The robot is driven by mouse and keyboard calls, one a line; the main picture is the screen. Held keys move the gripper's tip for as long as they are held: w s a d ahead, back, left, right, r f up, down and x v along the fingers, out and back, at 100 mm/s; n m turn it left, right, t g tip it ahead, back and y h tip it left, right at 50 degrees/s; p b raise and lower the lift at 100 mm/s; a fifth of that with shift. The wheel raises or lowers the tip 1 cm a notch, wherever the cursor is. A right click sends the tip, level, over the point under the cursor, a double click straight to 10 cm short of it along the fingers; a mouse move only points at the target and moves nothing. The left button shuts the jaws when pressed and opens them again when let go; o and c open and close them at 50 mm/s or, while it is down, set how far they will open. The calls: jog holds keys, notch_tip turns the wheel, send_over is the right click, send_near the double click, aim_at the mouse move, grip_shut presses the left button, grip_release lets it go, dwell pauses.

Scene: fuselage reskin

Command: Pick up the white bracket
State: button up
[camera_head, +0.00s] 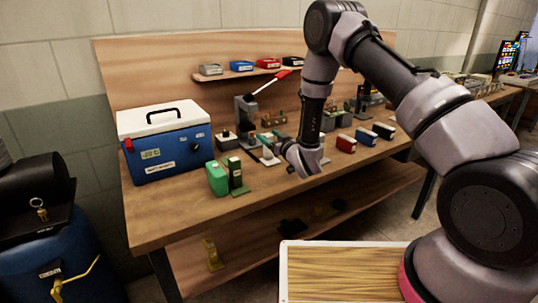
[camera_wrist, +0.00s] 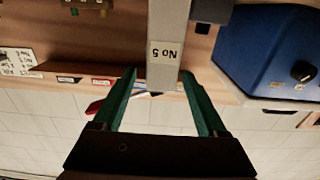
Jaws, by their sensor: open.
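My gripper (camera_head: 275,146) is above the workbench, pointing left toward a grey upright press. In the wrist view its two green fingers (camera_wrist: 160,75) are spread apart, with nothing visibly held. A grey post labelled "No 5" (camera_wrist: 168,25) shows between and beyond the fingers; I cannot tell how far away it is. A small pale piece (camera_head: 268,159) lies on the bench just below the gripper in the head view. It may be the white bracket, but it is partly hidden and too small to be sure. No white bracket is clear in the wrist view.
The grey press (camera_head: 246,112) with a red-tipped lever stands behind the gripper. A blue cooler box (camera_head: 165,150) with a white lid is at left. A green canister (camera_head: 217,178) stands in front. The bench's front edge (camera_head: 180,232) is clear.

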jog(key=shift+c, duration=0.3)
grip_shut()
dwell(1.1)
